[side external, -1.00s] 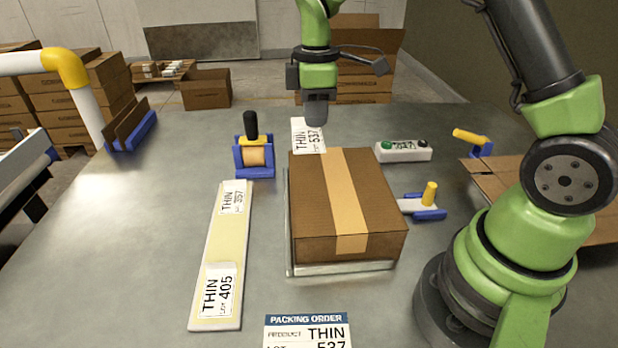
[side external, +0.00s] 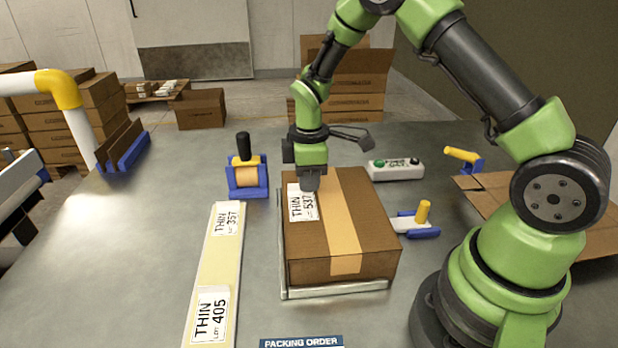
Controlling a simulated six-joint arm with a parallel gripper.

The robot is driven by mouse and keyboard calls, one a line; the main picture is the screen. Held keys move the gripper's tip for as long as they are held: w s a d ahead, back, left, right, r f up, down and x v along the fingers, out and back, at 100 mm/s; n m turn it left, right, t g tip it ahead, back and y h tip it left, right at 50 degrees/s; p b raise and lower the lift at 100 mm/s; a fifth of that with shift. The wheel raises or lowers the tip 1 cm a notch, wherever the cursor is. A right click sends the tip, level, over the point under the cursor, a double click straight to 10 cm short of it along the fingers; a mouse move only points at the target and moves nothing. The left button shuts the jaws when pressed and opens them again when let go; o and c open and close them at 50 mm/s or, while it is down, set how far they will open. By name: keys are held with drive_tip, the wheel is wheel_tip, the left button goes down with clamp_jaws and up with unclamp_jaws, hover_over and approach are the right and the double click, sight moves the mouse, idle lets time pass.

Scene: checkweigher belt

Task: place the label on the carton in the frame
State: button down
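The brown carton (side external: 365,222), with a tan tape strip, sits in a low metal frame (side external: 335,291) at mid-table. A white label (side external: 302,204) reading THIN 537 is over the left part of the carton's top, left of the tape. My gripper (side external: 309,184) is at the label's upper right edge, low over the carton. Its fingers look closed on that edge. I cannot tell whether the label lies fully flat against the carton. A packing order sheet (side external: 301,342) shows only its heading at the bottom edge.
A pale strip (side external: 213,262) left of the carton bears labels THIN 357 and THIN 405. A blue tape dispenser (side external: 248,178), a button box (side external: 396,169) and a yellow-handled clamp (side external: 419,220) surround the carton. Open cardboard (side external: 490,190) lies at right.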

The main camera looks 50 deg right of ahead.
drive_tip(key=c, duration=1.4)
unclamp_jaws()
drive_tip(key=shift+o, duration=0.2)
wheel_tip(320, 180, up, 12)
drive_tip(key=s+a+r+m+t, duration=0.3)
drive_tip(key=s+a+r+m, duration=0.15)
drive_tip(key=s+r, duration=0.4)
drive_tip(key=s+a+r+m+t+y, duration=0.2)
drive_tip(key=s+m+t, duration=0.2)
drive_tip(key=s+m, duration=0.4)
drive_tip(key=s, duration=0.3)
drive_tip(key=shift+a+r, duration=0.2)
drive_tip(key=shift+a, duration=0.05)
drive_tip(key=shift+m, duration=0.25)
drive_tip(key=shift+c, duration=0.4)
